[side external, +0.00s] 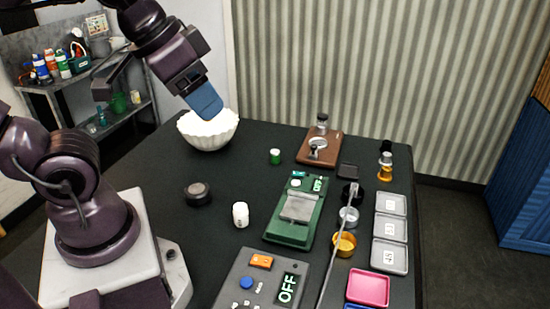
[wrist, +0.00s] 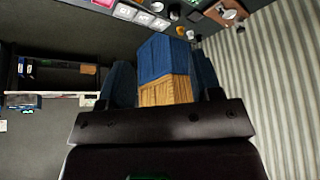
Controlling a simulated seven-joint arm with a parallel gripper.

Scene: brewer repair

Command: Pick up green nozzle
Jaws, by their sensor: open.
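A small green cylinder with a pale top (side external: 275,157) stands upright on the dark table, right of the white bowl. It is the only small green piece I see on the table, and it fits the green nozzle. My gripper (side external: 208,108) is raised above the white bowl, to the left of and higher than the green piece, and apart from it. In the wrist view my blue fingers (wrist: 163,65) are spread with nothing held between them. A blue and wooden cabinet shows far behind the gap. I cannot make out the green piece in the wrist view.
The white bowl (side external: 208,132) stands at the table's back left. A brown board with metal parts (side external: 320,148) lies right of the green piece. A green scale (side external: 292,225), a white jar (side external: 240,215), a dark round puck (side external: 198,193) and grey trays (side external: 390,229) stand nearer.

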